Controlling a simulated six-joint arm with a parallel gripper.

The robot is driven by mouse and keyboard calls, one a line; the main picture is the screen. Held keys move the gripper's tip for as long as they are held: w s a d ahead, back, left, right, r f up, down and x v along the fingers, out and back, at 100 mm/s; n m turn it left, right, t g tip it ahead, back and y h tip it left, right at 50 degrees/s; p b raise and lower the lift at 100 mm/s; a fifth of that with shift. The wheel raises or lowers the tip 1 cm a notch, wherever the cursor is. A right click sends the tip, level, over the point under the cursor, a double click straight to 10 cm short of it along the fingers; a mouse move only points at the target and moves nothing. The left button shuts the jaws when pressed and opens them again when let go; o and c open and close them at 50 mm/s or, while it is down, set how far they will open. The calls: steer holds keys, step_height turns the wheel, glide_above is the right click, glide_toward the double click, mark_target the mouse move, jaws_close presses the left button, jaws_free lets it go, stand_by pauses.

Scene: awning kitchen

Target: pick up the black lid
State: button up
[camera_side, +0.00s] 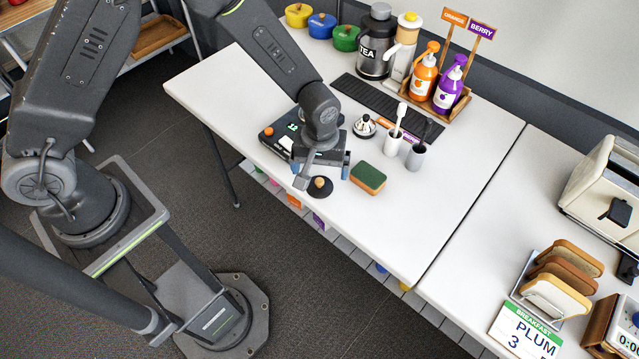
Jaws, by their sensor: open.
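The black lid (319,188) is a small round disc with a light brown knob on top. It lies on the white table (385,225) near its front edge. My gripper (320,176) points down right above the lid, with its blue-tipped fingers apart. It looks open and empty. The gripper is close to the knob, but I cannot tell whether it touches it.
A black scale (281,138) sits behind left. The table's front right is clear.

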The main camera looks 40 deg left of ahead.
mark_target(319, 180)
step_height(319, 180, down, 5)
steer(key=shift+f, duration=0.1)
steer(key=shift+c, duration=0.2)
steer(key=c, duration=1)
steer(key=shift+r, duration=0.25)
